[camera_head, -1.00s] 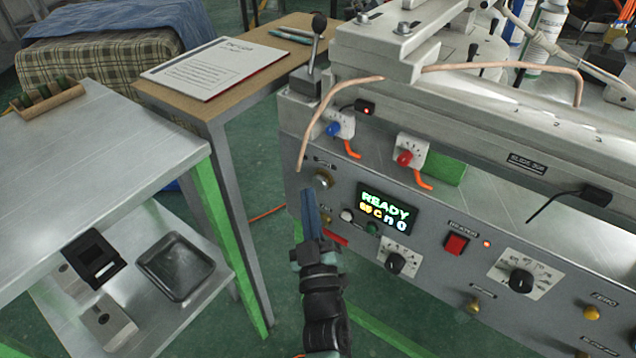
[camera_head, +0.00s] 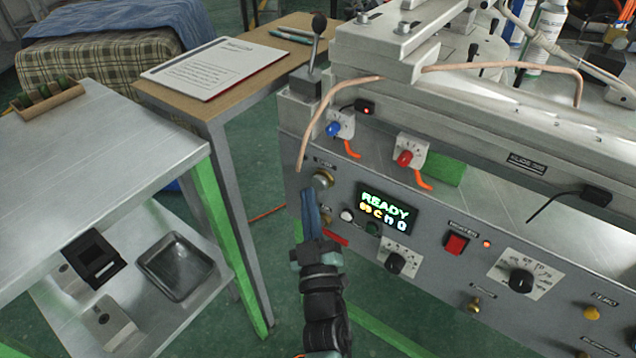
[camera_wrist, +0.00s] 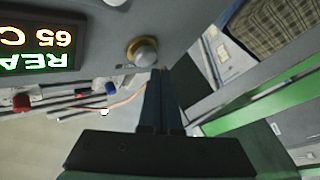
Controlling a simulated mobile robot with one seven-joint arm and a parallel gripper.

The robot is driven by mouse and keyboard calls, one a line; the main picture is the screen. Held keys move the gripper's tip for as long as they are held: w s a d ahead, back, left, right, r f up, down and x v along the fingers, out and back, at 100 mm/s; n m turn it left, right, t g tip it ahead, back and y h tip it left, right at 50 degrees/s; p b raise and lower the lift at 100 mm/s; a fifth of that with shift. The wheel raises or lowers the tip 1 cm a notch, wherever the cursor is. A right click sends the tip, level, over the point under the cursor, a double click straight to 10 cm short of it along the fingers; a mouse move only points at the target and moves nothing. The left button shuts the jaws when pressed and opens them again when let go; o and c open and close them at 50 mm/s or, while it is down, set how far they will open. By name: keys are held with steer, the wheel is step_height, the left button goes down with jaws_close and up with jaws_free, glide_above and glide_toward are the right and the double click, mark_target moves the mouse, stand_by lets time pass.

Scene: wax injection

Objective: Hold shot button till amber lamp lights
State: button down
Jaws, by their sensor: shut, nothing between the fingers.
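A round metal button (camera_head: 322,180) with a brassy rim sits at the left end of the grey machine panel, under a small label I cannot read. It also shows in the wrist view (camera_wrist: 143,52). My gripper (camera_head: 309,193) is shut and empty, its fingertips just below and left of the button in the head view. In the wrist view the fingertips (camera_wrist: 160,73) lie beside the button's edge; I cannot tell whether they touch. A small amber-coloured round part (camera_head: 327,219) beside the fingers is partly hidden and does not visibly glow. The display (camera_head: 388,212) reads READY.
A white round part (camera_head: 347,215), a dark knob (camera_head: 395,262) and a red square button (camera_head: 456,243) share the panel. A copper tube (camera_head: 305,140) bends down close to the button.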

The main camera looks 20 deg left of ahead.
steer(key=shift+w+d, duration=0.15)
steer(key=shift+w, duration=0.25)
steer(key=shift+w+d, duration=0.25)
steer(key=shift+w, duration=0.25)
stand_by(3.2)
steer(key=shift+s, duration=0.1)
steer(key=shift+s+a, duration=0.35)
steer(key=shift+s, duration=0.45)
steer(key=s, duration=0.1)
steer(key=s+a, duration=0.1)
steer(key=s, duration=0.2)
steer(key=shift+s+a, duration=0.35)
steer(key=shift+a, duration=0.05)
